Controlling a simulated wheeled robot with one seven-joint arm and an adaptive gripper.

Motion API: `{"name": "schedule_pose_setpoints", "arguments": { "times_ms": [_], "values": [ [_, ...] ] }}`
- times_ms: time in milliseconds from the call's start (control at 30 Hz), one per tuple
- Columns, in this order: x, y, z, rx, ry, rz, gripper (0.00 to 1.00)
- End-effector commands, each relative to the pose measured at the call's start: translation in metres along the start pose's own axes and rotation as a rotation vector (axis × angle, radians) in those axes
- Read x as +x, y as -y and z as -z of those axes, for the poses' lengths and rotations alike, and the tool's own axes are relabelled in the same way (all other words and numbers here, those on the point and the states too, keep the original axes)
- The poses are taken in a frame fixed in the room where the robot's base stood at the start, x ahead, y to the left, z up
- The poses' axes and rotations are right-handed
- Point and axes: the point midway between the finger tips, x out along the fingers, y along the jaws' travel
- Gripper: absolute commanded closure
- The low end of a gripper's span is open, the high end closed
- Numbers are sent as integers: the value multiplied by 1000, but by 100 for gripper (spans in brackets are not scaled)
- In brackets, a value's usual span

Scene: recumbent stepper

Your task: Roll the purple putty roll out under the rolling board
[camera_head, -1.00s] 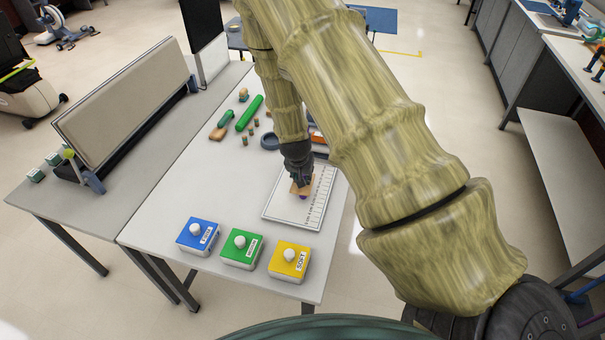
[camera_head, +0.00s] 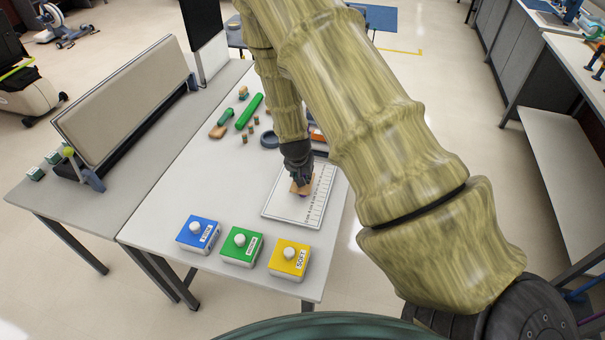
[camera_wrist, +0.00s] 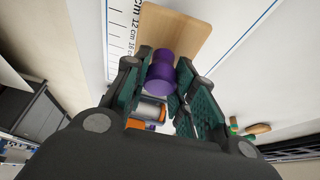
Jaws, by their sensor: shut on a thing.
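The rolling board is a small wooden slab (camera_head: 301,188) below my gripper (camera_head: 299,165), over the white measuring mat (camera_head: 283,210). In the wrist view the board (camera_wrist: 190,28) lies beyond the fingertips, beside the mat's centimetre scale. My gripper (camera_wrist: 165,85) is shut on a purple knob-like piece (camera_wrist: 160,75) that seems to be the board's handle. A small bit of purple shows at the board's near edge in the head view, seemingly the putty roll; the rest is hidden. I cannot tell the roll's length.
Blue (camera_head: 198,234), green (camera_head: 241,248) and yellow (camera_head: 289,259) boxes with white knobs stand at the table's near edge. A green rod (camera_head: 249,112), several small pegs and a dark blue ring (camera_head: 269,140) lie farther back. The table's left middle is clear.

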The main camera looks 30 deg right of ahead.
Motion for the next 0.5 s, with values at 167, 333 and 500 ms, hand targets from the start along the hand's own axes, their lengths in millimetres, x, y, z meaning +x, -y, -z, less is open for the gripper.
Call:
{"name": "schedule_pose_setpoints", "arguments": {
  "times_ms": [167,333,500],
  "values": [
    [3,0,-1,0,0,0,93],
    [6,0,-2,0,0,0,93],
    [9,0,-3,0,0,0,93]
  ]
}}
